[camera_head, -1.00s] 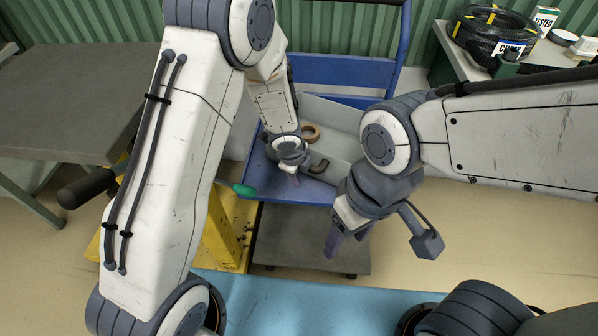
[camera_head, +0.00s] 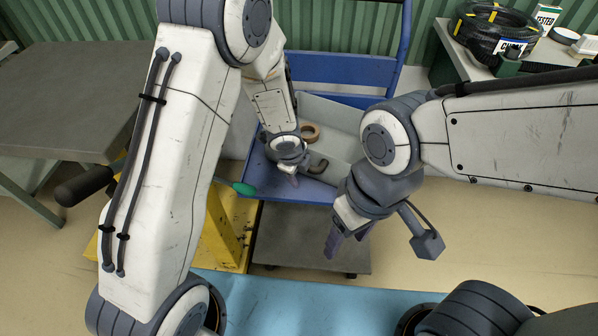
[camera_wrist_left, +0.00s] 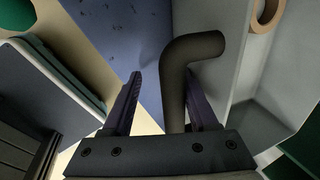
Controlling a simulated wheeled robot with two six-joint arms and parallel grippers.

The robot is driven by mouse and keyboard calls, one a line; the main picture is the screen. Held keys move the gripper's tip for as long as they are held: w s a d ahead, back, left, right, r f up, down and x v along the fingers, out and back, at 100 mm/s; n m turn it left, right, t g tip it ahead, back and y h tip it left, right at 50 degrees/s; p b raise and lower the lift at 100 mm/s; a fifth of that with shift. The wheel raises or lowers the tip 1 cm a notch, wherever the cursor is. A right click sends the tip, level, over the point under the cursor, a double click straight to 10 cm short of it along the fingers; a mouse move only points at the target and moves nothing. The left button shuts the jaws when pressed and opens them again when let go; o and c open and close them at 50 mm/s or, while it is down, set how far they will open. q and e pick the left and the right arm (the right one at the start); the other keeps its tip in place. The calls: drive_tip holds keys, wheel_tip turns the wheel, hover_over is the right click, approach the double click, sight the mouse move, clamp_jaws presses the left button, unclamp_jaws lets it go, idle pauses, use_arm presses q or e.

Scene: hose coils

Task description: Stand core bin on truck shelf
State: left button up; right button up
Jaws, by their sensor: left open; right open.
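The light grey bin (camera_head: 340,122) stands on the blue shelf of the truck (camera_head: 262,175), partly hidden by my arms. A brown ring-shaped core (camera_head: 310,133) lies in it; the core also shows at the top of the left wrist view (camera_wrist_left: 266,14). A dark bent bar (camera_head: 318,166) sticks out at the bin's near side. My left gripper (camera_head: 294,180) is open beside the bin. In the left wrist view the bent bar (camera_wrist_left: 205,48) runs between its open fingers, nearer the right one; contact cannot be told. My right gripper (camera_head: 348,240) is open and empty, in front of the truck.
A grey table (camera_head: 70,95) stands at left. A yellow stand (camera_head: 225,235) is behind my left arm, with a green-tipped handle (camera_head: 243,188) near the truck's edge. A bench at upper right holds a black hose coil (camera_head: 490,35). A light blue surface (camera_head: 300,305) lies in front.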

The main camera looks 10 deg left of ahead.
use_arm(q)
drive_tip(key=shift+s+a+b, duration=0.1)
drive_tip(key=shift+s+b, duration=0.1)
drive_tip(key=shift+b, duration=0.1)
drive_tip(key=shift+w+p, duration=0.3)
drive_tip(key=shift+p, duration=0.05)
drive_tip(key=shift+r, duration=0.25)
idle(0.5)
drive_tip(key=shift+r+p, duration=0.2)
drive_tip(key=shift+p, duration=0.15)
drive_tip(key=shift+f+b, duration=0.35)
drive_tip(key=shift+f, duration=0.05)
idle(0.4)
